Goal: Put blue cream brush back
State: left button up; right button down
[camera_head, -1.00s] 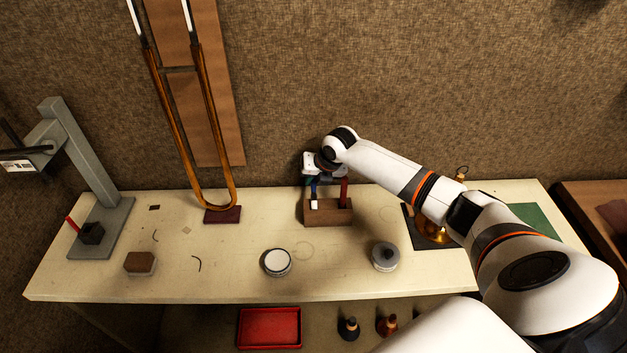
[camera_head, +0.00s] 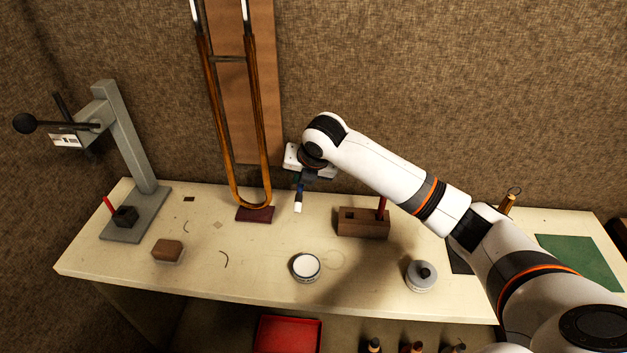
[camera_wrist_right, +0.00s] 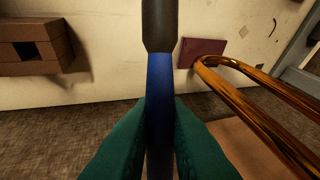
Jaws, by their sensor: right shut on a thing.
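The blue cream brush is in my right gripper (camera_head: 302,181), which is shut on its blue handle (camera_wrist_right: 159,82). In the head view the brush hangs steeply, its white tip (camera_head: 298,207) downward, above the bench and left of the wooden brush holder (camera_head: 363,228). The holder has an open square hole at its left and a red brush (camera_head: 382,205) upright at its right. The holder also shows in the right wrist view (camera_wrist_right: 22,68), apart from the blue brush, its hole empty. My left gripper is out of view.
A brass slide (camera_head: 268,150) stands left of my gripper on a dark red base (camera_head: 254,214). A brown block (camera_head: 167,250) lies further left.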

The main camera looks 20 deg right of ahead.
jog(key=w+d+m+t+h+p, duration=0.1)
jog(key=d+m+t+h+p, duration=0.1)
jog(key=d+t+h+p, duration=0.35)
jog(key=s+d+n+t+h+p, duration=0.25)
jog(key=s+d+t+p, duration=0.2)
jog(key=s, duration=0.35)
jog(key=shift+n+y, duration=0.3)
jog(key=shift+n, duration=0.05)
notch_tip(320, 180, down, 6)
jog(key=b, duration=0.7)
jog(key=shift+w+a+f, duration=0.1)
jog(key=shift+a, duration=0.05)
jog(key=shift+f+b, duration=0.55)
jog(key=shift+f, duration=0.05)
jog(key=c, duration=1.3)
grip_release()
jog(key=shift+c, duration=0.2)
